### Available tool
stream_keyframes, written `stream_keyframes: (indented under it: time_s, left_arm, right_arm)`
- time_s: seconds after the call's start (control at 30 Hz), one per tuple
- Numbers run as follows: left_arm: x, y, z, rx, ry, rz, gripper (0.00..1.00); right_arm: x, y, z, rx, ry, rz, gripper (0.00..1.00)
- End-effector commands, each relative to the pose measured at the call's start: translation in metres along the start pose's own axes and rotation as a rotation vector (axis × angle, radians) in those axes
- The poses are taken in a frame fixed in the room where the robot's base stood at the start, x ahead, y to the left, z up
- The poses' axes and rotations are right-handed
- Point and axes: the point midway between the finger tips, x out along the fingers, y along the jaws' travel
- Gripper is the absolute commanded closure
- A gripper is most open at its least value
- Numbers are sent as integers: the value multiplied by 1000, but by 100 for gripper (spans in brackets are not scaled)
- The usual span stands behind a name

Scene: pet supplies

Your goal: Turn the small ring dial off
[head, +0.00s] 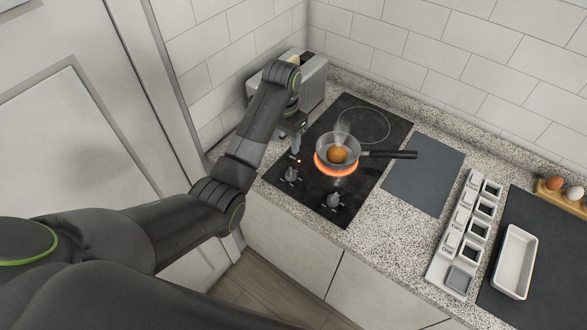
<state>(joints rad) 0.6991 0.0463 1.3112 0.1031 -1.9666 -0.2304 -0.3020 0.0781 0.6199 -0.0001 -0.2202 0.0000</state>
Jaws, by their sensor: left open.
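The black hob (385,140) has two dials on its front part. One dial (290,174) is at the left corner, close below my left gripper. The other dial (334,200) is to the right, near the front edge. The smaller front ring (337,171) glows orange under a saucepan (351,150) with a brown egg (337,155) in it. My left gripper (297,148) points down above the left dial, open and apparently not touching it. A small red light shows between the gripper and that dial. My right gripper is out of view.
The pan handle (390,154) sticks out right over a dark mat (424,174). A toaster (313,78) stands behind my left arm. A labelled rack (445,258), a white dish (514,262) and an egg holder (560,197) are to the right. A larger unlit ring (363,124) is at the back.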

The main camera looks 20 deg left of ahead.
Motion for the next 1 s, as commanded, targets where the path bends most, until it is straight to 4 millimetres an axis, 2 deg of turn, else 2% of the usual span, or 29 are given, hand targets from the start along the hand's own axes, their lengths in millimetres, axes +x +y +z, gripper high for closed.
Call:
stream_keyframes:
  time_s: [0.03, 0.17, 0.37, 0.57, 0.7, 0.8, 1.0]
  left_arm:
    - [-12, 2, -7, 13, -6, 1, 47]
    - [-25, 4, -14, 31, -18, 3, 47]
    - [-14, 5, -15, 34, -21, 4, 47]
    - [10, 5, -14, 33, -20, 3, 47]
    - [38, 5, -12, 33, -24, 4, 47]
    - [54, 5, -12, 33, -25, 6, 47]
    - [96, 5, -12, 33, -24, 4, 47]
  right_arm:
    - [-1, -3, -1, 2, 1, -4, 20]
    - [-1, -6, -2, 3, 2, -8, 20]
    - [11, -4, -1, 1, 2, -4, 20]
    - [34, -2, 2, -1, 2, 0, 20]
    - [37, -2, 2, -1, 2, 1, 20]
    - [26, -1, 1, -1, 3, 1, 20]
    - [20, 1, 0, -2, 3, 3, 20]
